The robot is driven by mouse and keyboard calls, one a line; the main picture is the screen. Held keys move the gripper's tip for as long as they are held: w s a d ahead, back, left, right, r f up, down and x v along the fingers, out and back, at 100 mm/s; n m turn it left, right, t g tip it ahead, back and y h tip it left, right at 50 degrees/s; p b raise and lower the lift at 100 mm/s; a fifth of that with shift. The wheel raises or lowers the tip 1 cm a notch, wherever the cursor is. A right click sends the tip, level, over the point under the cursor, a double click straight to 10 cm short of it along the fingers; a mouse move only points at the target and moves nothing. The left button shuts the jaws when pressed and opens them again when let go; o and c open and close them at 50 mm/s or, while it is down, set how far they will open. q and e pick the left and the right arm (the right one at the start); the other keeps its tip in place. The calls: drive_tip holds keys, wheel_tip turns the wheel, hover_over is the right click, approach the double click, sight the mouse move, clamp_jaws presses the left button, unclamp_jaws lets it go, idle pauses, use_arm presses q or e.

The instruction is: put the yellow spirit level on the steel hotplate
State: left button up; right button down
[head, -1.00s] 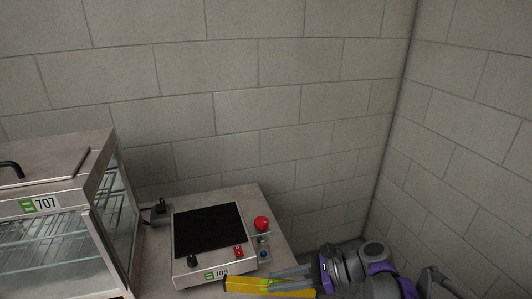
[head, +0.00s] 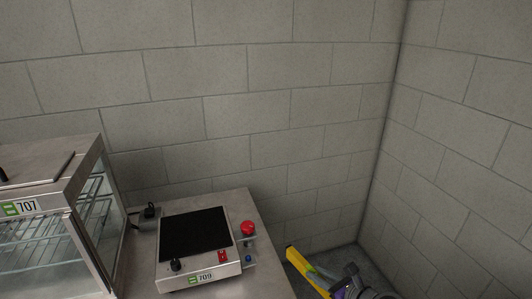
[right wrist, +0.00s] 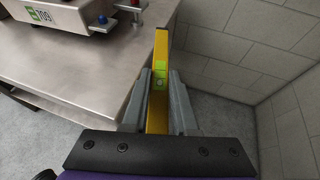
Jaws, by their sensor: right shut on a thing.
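The yellow spirit level (head: 306,270) is held by my right gripper (head: 328,284) off the right edge of the steel table, at the lower right of the head view. In the right wrist view the level (right wrist: 161,52) points away from me between the two grey fingers of the gripper (right wrist: 160,100), its green vial showing. The steel hotplate (head: 168,276), with a black top and label 709, stands on the table to the left of the level. The hotplate's corner (right wrist: 68,10) shows at the upper left of the right wrist view. My left gripper is not in view.
The steel table (head: 258,222) has bare room at its right edge. A glass-sided display cabinet (head: 40,196) labelled 707 stands left of the hotplate. A red button (head: 248,228) and a plug box (head: 148,216) sit beside the hotplate. Block walls close the corner.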

drive_tip(key=w+d+f+m+t+h, duration=0.2)
drive_tip(key=w+d+m+h, duration=0.1)
drive_tip(key=h, duration=0.1)
wheel_tip(320, 180, up, 11)
drive_tip(key=w+p, duration=0.1)
drive_tip(key=p, duration=0.7)
drive_tip(key=shift+w+d+f+y+p, duration=0.15)
drive_tip(key=shift+y+p, duration=0.15)
